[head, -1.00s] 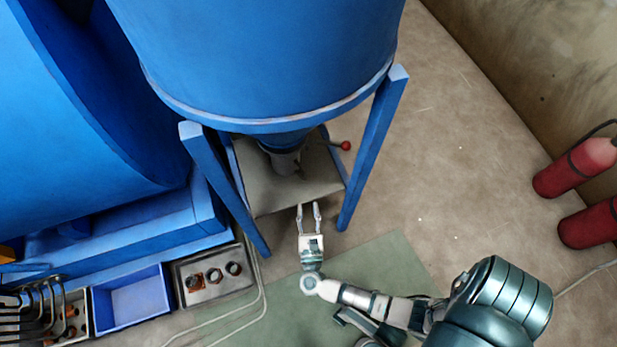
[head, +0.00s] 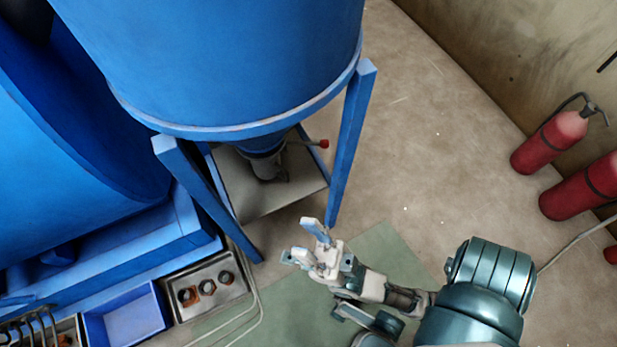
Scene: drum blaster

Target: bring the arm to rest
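My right gripper (head: 308,240) is in the head view, below the middle, over the floor in front of the blue hopper's stand. Its two fingers are spread apart with nothing between them. My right arm (head: 390,292) comes in from the lower right and is bent. The gripper is apart from the hopper and its legs. My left gripper is not in the head view.
The blue hopper (head: 225,65) stands on blue legs (head: 350,140), with a red-knobbed lever (head: 323,144) beneath. Red fire extinguishers (head: 550,140) stand at right. Floor between is clear.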

